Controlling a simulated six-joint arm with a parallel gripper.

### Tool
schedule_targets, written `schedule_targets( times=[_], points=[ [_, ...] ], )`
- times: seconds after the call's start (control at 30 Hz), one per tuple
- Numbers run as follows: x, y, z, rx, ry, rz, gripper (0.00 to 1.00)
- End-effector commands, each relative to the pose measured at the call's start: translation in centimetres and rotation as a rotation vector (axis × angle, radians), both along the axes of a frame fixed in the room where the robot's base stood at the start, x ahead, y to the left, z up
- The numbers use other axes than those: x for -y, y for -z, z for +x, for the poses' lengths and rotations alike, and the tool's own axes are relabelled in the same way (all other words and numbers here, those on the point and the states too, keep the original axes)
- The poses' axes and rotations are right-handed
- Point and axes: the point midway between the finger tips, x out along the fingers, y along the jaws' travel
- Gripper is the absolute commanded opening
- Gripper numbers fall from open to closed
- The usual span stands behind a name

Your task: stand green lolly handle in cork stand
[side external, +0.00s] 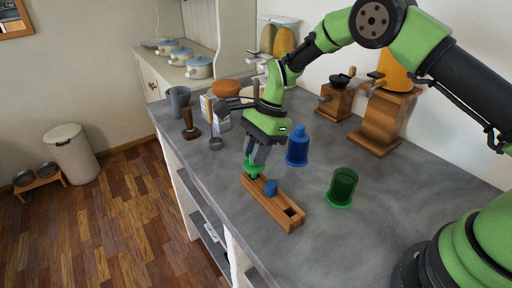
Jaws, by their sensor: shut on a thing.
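The stand (267,207) is a long brown block on the grey counter, running from the far left to the near right. A blue piece (271,187) stands in its middle, and a dark square opening shows at its near end. My gripper (255,164) points down over the stand's far end and is shut on the green lolly handle (253,171). The handle is at the top of that end; its lower part is hidden, so I cannot tell whether it is in an opening or just above.
A green translucent cup (342,188) stands right of the stand, and a blue bottle-like mould (298,146) stands behind it. The near right counter is clear.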

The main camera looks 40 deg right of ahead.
Motion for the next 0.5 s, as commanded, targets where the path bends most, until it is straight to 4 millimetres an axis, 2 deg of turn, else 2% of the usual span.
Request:
schedule_targets(
  times=[0.5],
  points=[
    [0.0, 1.3, 0.0, 0.0, -0.001, 0.0, 0.0]
  ],
)
